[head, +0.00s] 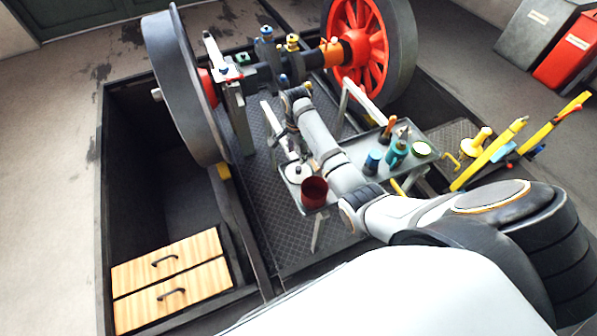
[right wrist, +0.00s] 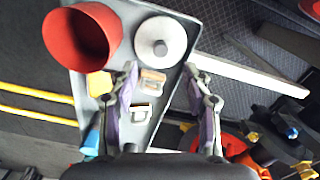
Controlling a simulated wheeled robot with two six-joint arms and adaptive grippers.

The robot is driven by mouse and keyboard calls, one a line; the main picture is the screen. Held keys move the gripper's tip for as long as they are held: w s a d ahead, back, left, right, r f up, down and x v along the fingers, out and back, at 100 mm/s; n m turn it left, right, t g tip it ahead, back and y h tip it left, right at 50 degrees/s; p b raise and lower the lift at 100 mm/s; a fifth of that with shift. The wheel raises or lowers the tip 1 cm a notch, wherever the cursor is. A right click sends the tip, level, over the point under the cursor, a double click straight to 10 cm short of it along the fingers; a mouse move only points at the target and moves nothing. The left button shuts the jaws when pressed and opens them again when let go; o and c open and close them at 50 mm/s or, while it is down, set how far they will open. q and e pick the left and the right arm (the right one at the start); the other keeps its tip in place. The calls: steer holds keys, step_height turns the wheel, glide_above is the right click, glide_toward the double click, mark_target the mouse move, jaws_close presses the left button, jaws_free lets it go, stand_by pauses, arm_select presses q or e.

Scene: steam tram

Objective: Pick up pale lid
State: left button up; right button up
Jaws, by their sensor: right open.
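The pale lid (head: 298,172) is a round off-white disc with a small grey knob on top. It lies flat on the grey tray (head: 345,152) beside a dark red pot. In the right wrist view the lid (right wrist: 160,41) is just beyond my fingertips. My right gripper (head: 289,148) is over the left end of the tray, partly hidden by my own arm in the head view. In the right wrist view my right gripper (right wrist: 160,75) is open, with nothing held between its fingers. My left gripper does not show.
The red pot (head: 314,193) stands close to the lid and also shows in the right wrist view (right wrist: 80,40). Small blocks (right wrist: 150,84) lie on the tray between my fingers. Bottles (head: 396,150) stand further right. A large wheel (head: 183,90) rises at the left.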

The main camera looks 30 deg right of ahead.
steer(key=b, duration=0.1)
glide_above(298, 168)
steer(key=f, duration=0.4)
steer(key=shift+s+a+f, duration=0.1)
steer(key=shift+a+f, duration=0.1)
steer(key=shift+f, duration=0.05)
steer(key=f, duration=0.1)
steer(key=f+b, duration=0.1)
steer(key=f, duration=0.2)
steer(key=shift+d+f+b, duration=0.15)
steer(key=shift+d+b, duration=0.1)
steer(key=shift+b, duration=0.1)
steer(key=shift+f, duration=0.25)
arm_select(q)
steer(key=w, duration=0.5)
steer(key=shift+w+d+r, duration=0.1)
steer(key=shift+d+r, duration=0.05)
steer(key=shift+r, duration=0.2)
arm_select(e)
steer(key=shift+c, duration=0.4)
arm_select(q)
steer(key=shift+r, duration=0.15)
arm_select(e)
jaws_close()
